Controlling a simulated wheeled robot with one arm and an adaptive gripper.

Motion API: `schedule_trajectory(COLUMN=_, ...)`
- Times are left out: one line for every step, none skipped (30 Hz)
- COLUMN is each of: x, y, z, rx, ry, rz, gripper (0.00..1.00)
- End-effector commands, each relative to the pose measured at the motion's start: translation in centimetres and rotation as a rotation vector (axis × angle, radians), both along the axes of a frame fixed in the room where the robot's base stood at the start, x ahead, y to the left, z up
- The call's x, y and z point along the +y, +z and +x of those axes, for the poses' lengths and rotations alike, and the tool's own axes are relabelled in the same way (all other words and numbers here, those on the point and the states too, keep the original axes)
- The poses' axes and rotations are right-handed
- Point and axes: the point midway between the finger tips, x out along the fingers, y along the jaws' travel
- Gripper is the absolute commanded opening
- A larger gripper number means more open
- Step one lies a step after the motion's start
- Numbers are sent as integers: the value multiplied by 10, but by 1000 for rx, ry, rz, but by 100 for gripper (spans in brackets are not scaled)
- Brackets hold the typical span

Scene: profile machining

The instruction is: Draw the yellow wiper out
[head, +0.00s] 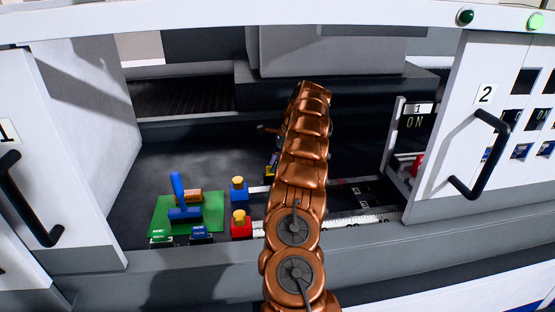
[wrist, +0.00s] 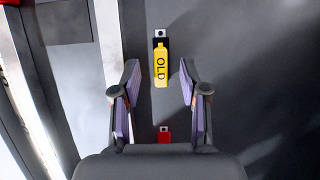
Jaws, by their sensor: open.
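The yellow wiper (wrist: 160,68), marked "OLD", shows in the wrist view on a dark holder with a small pale tab at its far end. My gripper (wrist: 160,80) is open and empty, with one finger to each side of the wiper's near part and a gap on both sides. I cannot tell the height between the fingers and the wiper. In the head view my arm hides the wiper, and only a little of my gripper shows behind the arm.
A red piece (wrist: 164,135) lies between the finger bases in the wrist view. In the head view, a green mat (head: 215,205) with a blue tool (head: 178,190) lies left, beside blue (head: 238,191) and red (head: 241,228) blocks. Open doors (head: 60,150) (head: 480,130) flank the opening.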

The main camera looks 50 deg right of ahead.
Motion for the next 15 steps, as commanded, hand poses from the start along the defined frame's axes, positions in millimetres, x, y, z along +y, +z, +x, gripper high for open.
schedule_trajectory(x=1, y=-1, z=1, rx=1, ry=0, rz=1, gripper=44)
schedule_trajectory(x=1, y=-2, z=1, rx=-1, ry=1, rz=-1, gripper=44)
schedule_trajectory(x=1, y=-4, z=2, rx=-2, ry=0, rz=-3, gripper=44)
schedule_trajectory(x=2, y=-5, z=2, rx=-3, ry=-1, rz=-3, gripper=44)
schedule_trajectory(x=2, y=-6, z=2, rx=-3, ry=-1, rz=-3, gripper=44)
schedule_trajectory(x=2, y=-7, z=2, rx=-3, ry=-1, rz=-3, gripper=44)
schedule_trajectory(x=3, y=-8, z=2, rx=-2, ry=0, rz=-3, gripper=44)
schedule_trajectory(x=3, y=-8, z=2, rx=-2, ry=0, rz=-3, gripper=44)
schedule_trajectory(x=3, y=-9, z=2, rx=-1, ry=0, rz=-2, gripper=44)
schedule_trajectory(x=3, y=-10, z=2, rx=-1, ry=0, rz=-2, gripper=44)
schedule_trajectory(x=3, y=-10, z=2, rx=-1, ry=0, rz=-2, gripper=44)
schedule_trajectory(x=3, y=-10, z=2, rx=-1, ry=0, rz=-2, gripper=44)
schedule_trajectory(x=4, y=-10, z=2, rx=-1, ry=0, rz=-2, gripper=44)
schedule_trajectory(x=3, y=-10, z=2, rx=-1, ry=0, rz=-2, gripper=44)
schedule_trajectory(x=3, y=-10, z=2, rx=-1, ry=0, rz=-2, gripper=44)
